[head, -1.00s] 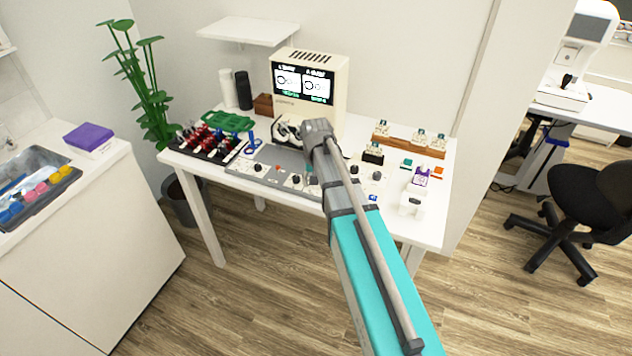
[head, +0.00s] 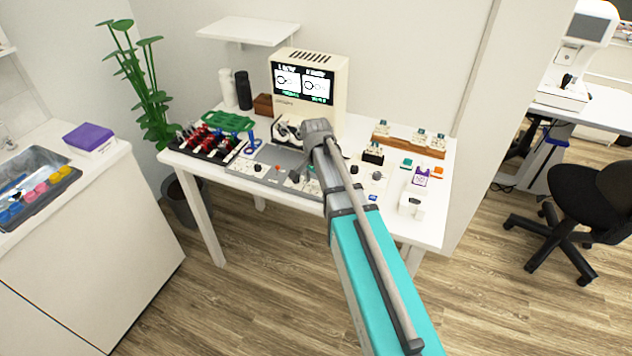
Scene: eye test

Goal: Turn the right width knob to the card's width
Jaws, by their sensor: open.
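A control panel (head: 246,171) lies along the front of the white table, below a cream monitor (head: 338,95). Its screen (head: 303,82) shows two round figures side by side with text too small to read. Black knobs show on the panel: one at left (head: 257,167) and others right of my arm (head: 376,175). I cannot tell which is the right width knob. A purple-edged card (head: 420,177) is at the table's right; its print is unreadable. I see nothing held, and contact with a knob is unclear.
A dark rack of red and blue items (head: 207,143) and a green tray (head: 228,122) stand at left. A wooden rack (head: 409,139) is at the back right. A white device (head: 411,203) is at the front right. The floor before the table is clear.

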